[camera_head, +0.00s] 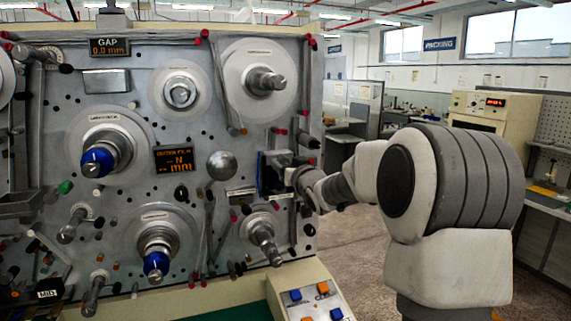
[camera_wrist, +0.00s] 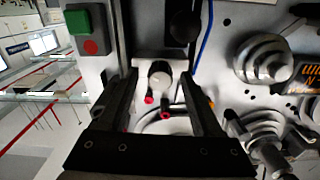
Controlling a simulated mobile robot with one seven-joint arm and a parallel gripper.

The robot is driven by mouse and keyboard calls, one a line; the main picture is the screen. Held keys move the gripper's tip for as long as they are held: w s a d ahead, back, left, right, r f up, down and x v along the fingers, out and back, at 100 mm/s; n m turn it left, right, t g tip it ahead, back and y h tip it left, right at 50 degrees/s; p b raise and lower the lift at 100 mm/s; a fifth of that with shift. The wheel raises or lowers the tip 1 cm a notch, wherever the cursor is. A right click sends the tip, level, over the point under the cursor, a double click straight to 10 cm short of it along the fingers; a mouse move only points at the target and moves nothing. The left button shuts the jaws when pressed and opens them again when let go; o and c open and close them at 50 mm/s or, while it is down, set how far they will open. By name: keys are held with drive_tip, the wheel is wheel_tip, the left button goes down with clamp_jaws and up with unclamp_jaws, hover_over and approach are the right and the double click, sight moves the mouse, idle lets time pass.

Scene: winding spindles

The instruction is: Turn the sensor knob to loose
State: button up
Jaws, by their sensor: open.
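A small black block marked "MID" (camera_head: 48,293) is at the lower left of the winding panel (camera_head: 130,215) in the head view. It may belong to the sensor knob, but I cannot tell for sure. My gripper (camera_head: 272,176) is at the panel's right side, far from that block. In the wrist view my gripper (camera_wrist: 160,88) is open, with two dark fingers apart. A round grey post (camera_wrist: 159,73) and red-tipped pins (camera_wrist: 149,98) show between the fingers. Nothing is visibly held. Whether the fingers touch the panel is unclear.
Spindles with blue collars (camera_head: 97,161) and bare metal spindles (camera_head: 265,81) stick out from the panel. A button box (camera_head: 318,299) stands below at the right. The wrist view shows a green and red switch box (camera_wrist: 87,31) and a blue cable (camera_wrist: 205,32).

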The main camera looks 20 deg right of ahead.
clamp_jaws()
idle(0.3)
